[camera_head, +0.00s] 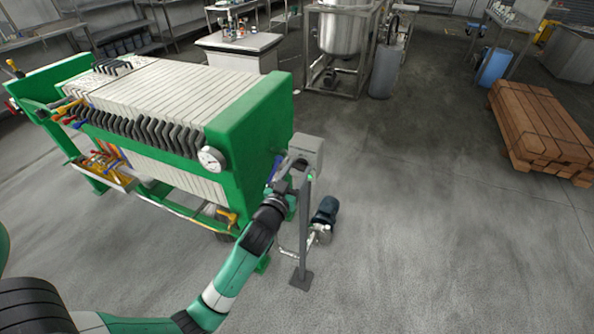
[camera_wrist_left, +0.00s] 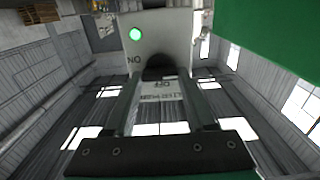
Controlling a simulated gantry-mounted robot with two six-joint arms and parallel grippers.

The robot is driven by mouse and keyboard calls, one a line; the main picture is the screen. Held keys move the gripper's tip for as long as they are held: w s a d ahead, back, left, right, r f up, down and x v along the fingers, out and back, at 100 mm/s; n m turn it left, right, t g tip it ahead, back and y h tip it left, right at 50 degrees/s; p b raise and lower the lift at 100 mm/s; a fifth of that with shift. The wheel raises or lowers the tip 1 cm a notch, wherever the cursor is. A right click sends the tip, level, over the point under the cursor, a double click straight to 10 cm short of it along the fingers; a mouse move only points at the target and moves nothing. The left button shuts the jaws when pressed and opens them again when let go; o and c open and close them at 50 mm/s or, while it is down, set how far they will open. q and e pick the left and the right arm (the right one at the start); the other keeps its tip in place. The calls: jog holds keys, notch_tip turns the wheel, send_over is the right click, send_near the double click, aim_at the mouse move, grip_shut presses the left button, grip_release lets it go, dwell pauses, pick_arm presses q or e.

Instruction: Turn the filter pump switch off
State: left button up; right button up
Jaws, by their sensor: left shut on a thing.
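The filter pump switch box (camera_head: 306,152) is a grey box on a thin post beside the green end of the filter press. My left gripper (camera_head: 287,180) is up against it, and the arm partly hides its face. In the left wrist view, the box face (camera_wrist_left: 185,28) carries a lit green lamp (camera_wrist_left: 135,34) and ON and OFF lettering, seen upside down. The dark switch knob (camera_wrist_left: 162,66) lies between the fingertips of my left gripper (camera_wrist_left: 163,80), which is shut on it. The knob's exact setting is hard to tell. My right gripper is out of view.
The filter press (camera_head: 240,128) with its gauge (camera_head: 211,159) stands close at the left. A small pump (camera_head: 325,212) sits on the floor by the post. A steel tank (camera_head: 343,32) and stacked timber (camera_head: 540,125) stand farther off.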

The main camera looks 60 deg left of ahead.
pick_arm(q)
grip_shut()
jog(key=shift+m, duration=0.5)
jog(key=shift+r+m+p, duration=0.1)
jog(key=shift+m+p, duration=0.65)
jog(key=shift+m, duration=0.25)
jog(key=m+p, duration=0.1)
jog(key=m, duration=0.3)
jog(key=shift+w+d+p, duration=0.1)
jog(key=shift+p, duration=0.3)
jog(key=m+p, duration=0.2)
jog(key=m, duration=0.7)
jog(key=m+p, duration=0.1)
jog(key=shift+f+m, duration=0.3)
jog(key=shift+m, duration=0.1)
